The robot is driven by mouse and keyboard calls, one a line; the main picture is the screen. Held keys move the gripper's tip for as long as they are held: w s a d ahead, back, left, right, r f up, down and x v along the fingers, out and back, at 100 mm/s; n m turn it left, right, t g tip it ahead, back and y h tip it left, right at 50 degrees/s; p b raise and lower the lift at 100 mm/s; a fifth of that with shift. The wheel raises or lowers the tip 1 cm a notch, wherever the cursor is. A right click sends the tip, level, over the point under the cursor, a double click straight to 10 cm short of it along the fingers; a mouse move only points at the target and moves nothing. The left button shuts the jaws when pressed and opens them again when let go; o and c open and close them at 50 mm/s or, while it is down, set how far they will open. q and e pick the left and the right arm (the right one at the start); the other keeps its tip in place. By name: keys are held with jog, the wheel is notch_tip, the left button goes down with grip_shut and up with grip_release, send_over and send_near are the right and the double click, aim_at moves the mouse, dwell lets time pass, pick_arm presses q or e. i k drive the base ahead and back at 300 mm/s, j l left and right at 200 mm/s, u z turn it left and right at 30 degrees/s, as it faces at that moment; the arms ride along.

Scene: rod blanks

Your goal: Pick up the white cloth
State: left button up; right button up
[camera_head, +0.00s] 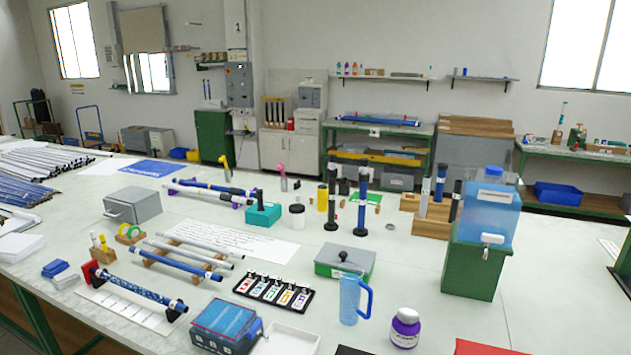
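A small white folded piece that looks like the white cloth (67,281) lies on the near left of the pale table (130,345). It is beside a folded blue cloth (54,268), just left of a white marked sheet. A larger white stack (20,247) lies at the left table edge; I cannot tell if it is cloth or paper. Neither of my grippers shows in the head view.
A rod in a red-ended holder (135,288) stands right of the small white piece. A wooden block with markers (103,252) stands behind it. A blue device (226,325) and white tray (287,340) sit at the front. Rod piles (40,160) fill the far left.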

aim_at(62, 280)
jog(key=u, duration=1.6)
